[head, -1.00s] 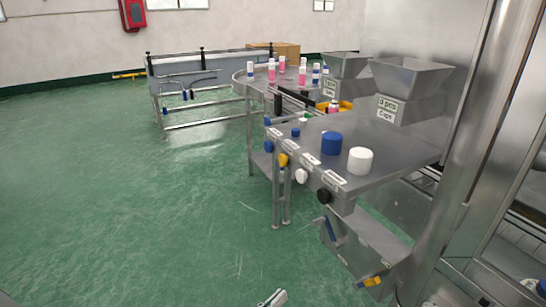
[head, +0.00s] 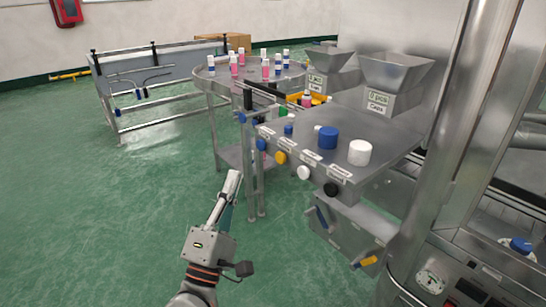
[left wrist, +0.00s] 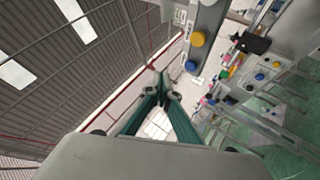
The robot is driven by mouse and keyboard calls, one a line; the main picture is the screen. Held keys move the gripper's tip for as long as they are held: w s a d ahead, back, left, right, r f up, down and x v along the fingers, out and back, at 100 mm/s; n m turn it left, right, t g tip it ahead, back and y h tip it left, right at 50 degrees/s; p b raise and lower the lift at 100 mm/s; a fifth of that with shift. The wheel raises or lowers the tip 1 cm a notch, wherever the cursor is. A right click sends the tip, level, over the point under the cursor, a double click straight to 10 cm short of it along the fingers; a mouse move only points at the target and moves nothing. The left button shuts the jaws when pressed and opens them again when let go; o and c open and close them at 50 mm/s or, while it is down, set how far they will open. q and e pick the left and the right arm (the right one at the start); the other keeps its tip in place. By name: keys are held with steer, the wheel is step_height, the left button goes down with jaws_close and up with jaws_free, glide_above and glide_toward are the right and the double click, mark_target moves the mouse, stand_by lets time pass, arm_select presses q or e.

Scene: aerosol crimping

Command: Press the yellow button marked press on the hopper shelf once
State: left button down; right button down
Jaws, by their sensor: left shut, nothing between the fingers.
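The yellow button (head: 281,157) is on the front edge of the hopper shelf (head: 385,152), between a blue button (head: 261,144) and a white button (head: 304,172). Its label is too small to read. In the left wrist view the yellow button (left wrist: 198,39) is upper right of the fingertips, with the blue button (left wrist: 191,65) below it. My left gripper (head: 233,178) is shut and empty, left of and a little below the yellow button, apart from it in the picture. Its closed fingers also show in the left wrist view (left wrist: 160,88). My right gripper is not in view.
A black knob (head: 331,189) is farther right on the shelf edge. A large blue cap (head: 328,138) and white cap (head: 360,152) stand on the shelf. Two hoppers (head: 397,74) and a round table (head: 212,75) with several bottles are behind.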

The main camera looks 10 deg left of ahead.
mark_target(283, 157)
arm_select(q)
steer(key=shift+r, duration=0.1)
stand_by(0.3)
steer(key=w+d, duration=0.5)
steer(key=w, duration=0.2)
steer(key=shift+d+b, duration=0.2)
steer(key=shift+b, duration=0.25)
steer(key=shift+w+d, duration=0.1)
steer(key=shift+w, duration=0.05)
stand_by(1.2)
steer(key=shift+w+d, duration=0.15)
steer(key=shift+w, duration=0.05)
